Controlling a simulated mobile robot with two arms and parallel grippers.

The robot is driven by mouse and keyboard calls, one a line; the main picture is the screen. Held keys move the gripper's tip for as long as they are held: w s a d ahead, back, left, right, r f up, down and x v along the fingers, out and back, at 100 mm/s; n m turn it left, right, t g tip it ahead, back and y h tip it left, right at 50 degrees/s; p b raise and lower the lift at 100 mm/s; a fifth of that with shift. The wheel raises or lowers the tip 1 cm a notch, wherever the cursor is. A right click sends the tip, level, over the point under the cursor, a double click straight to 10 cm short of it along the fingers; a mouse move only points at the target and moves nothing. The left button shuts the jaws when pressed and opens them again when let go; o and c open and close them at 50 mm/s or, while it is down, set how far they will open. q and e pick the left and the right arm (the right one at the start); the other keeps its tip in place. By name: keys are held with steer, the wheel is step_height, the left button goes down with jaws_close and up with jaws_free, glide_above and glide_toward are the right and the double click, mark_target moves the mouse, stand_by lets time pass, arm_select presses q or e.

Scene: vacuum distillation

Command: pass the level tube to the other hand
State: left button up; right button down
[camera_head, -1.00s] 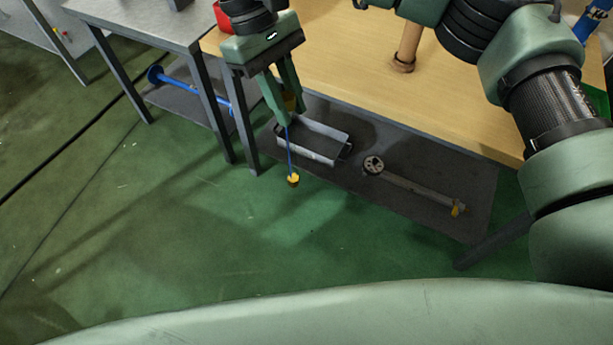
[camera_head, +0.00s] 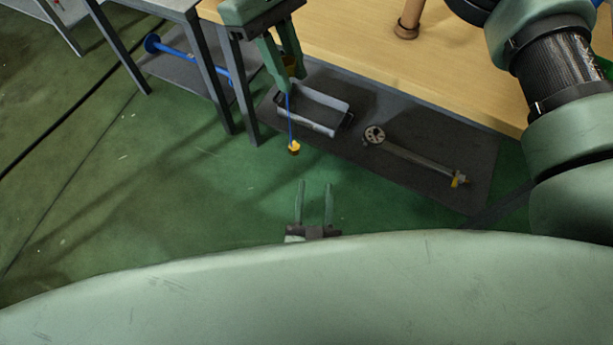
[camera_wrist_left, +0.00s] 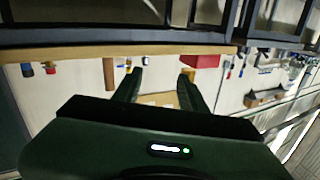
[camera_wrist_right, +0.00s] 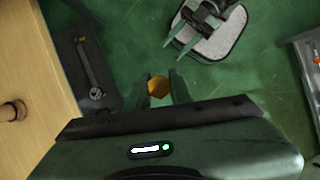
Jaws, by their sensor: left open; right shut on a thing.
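The level tube (camera_head: 290,120) is a thin blue rod with a yellow fitting at its lower end. It hangs roughly upright below my right gripper (camera_head: 290,82), which is shut on its upper part. In the right wrist view a yellow hexagonal fitting of the level tube (camera_wrist_right: 158,87) shows end-on between the fingers. My left gripper (camera_head: 314,188) is open and empty, below the tube in the head view and apart from it. Its two fingers point up in the picture. The left gripper also shows at the top of the right wrist view (camera_wrist_right: 180,40).
A wooden table (camera_head: 460,75) stands behind. On its dark lower shelf (camera_head: 345,150) are a grey tray (camera_head: 335,104) and a metal rod with a round flange (camera_head: 420,160). A grey table (camera_head: 195,8) stands at left. The green floor left of the grippers is clear.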

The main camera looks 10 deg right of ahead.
mark_target(296, 129)
arm_select(q)
step_height(296, 129, up, 11)
steer(key=s+a+n+y, duration=0.1)
steer(key=a+n+y, duration=0.1)
steer(key=n+y, duration=0.2)
steer(key=w, duration=1.1)
steer(key=shift+w+a+f, duration=0.15)
steer(key=shift+w+a, duration=0.05)
steer(key=shift+a, duration=0.1)
jaws_close()
arm_select(e)
steer(key=c, duration=1.2)
jaws_free()
steer(key=shift+o, duration=0.2)
